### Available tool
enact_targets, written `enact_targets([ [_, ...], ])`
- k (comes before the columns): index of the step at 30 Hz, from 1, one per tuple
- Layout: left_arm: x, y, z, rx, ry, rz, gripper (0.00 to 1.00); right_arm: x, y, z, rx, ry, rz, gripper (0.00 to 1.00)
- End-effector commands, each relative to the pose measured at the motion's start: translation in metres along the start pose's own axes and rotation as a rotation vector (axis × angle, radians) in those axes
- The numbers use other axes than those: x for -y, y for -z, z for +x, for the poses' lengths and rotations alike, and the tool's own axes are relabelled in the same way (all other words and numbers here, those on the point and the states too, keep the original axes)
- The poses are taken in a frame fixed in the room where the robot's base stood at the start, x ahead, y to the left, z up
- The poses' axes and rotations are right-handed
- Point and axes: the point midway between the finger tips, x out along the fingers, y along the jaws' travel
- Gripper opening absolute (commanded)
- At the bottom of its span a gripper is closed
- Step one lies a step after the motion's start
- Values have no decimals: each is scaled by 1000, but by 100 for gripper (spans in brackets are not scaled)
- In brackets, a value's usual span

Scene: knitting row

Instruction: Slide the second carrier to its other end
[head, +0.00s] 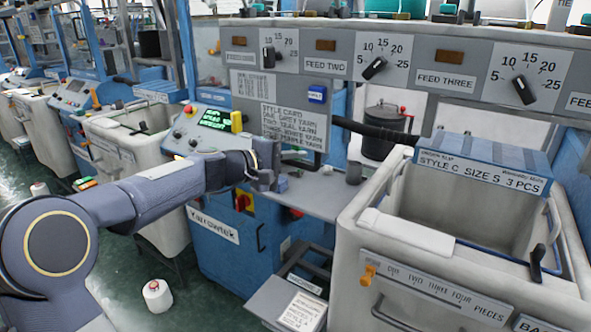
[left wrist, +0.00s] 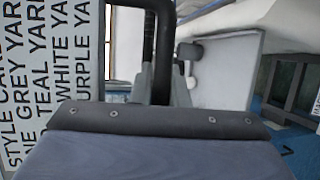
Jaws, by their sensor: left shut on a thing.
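My left gripper (head: 265,182) is at the front of the blue knitting machine (head: 215,232), just below the printed style card. In the left wrist view its fingers (left wrist: 162,90) are shut around the lower part of a dark upright bar (left wrist: 161,62), which bends over at its top. I cannot tell whether this bar belongs to the second carrier. In the head view my gripper hides the held part. A small blue-grey block (head: 282,185) shows right beside the fingertips. My right gripper is in neither view.
A grey ledge (head: 318,198) runs right from my gripper, with a dark grey knob (head: 353,172) standing on it. The style card (head: 296,125) is close above. A large pale bin (head: 395,215) stands at the right. A yarn cone (head: 157,295) is on the floor.

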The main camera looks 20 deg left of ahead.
Motion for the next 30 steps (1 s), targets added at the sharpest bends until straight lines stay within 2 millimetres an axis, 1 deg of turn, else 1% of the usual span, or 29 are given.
enact_targets([
  [1, -23, -2, -4, -1, -12, 6, 0, 5, 6, -11, 0, 0, 0, 48],
  [18, -128, -10, -24, -2, -12, 4, 0, 32, 35, -70, 0, 0, 0, 48],
  [24, -158, -12, -30, -3, -12, 5, 0, 40, 44, -87, 0, 0, 0, 48],
  [30, -178, -14, -33, -2, -11, 5, 0, 45, 50, -98, 0, 0, 0, 48],
])
